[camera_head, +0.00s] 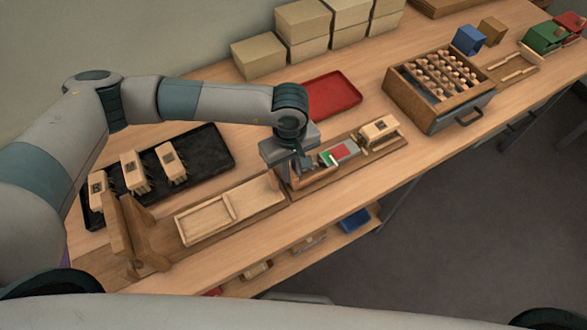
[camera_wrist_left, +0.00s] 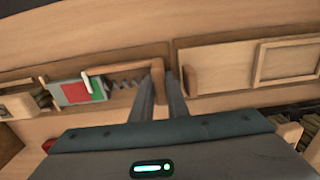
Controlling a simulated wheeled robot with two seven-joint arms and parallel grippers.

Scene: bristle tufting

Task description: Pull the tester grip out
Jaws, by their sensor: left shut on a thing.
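The tester (camera_head: 344,150) is set in a wooden board on the bench, with a grey body, a red and green scale (camera_wrist_left: 78,92) and a white pointer (camera_wrist_left: 94,86). In the left wrist view a spring (camera_wrist_left: 122,84) runs from it towards an upright wooden grip (camera_wrist_left: 158,82). My left gripper (camera_head: 287,178) points down over the near-left end of the tester. In the left wrist view its two fingers (camera_wrist_left: 160,85) stand on either side of the grip and are shut on it. In the head view the gripper hides most of the grip. The pointer lies near the green part.
A brush block (camera_head: 380,130) sits right of the tester. A wooden board with a shallow frame (camera_head: 205,218) lies left of it. A black tray (camera_head: 215,150) with brush blocks, a red tray (camera_head: 333,96) and a wooden drawer box (camera_head: 440,118) stand around.

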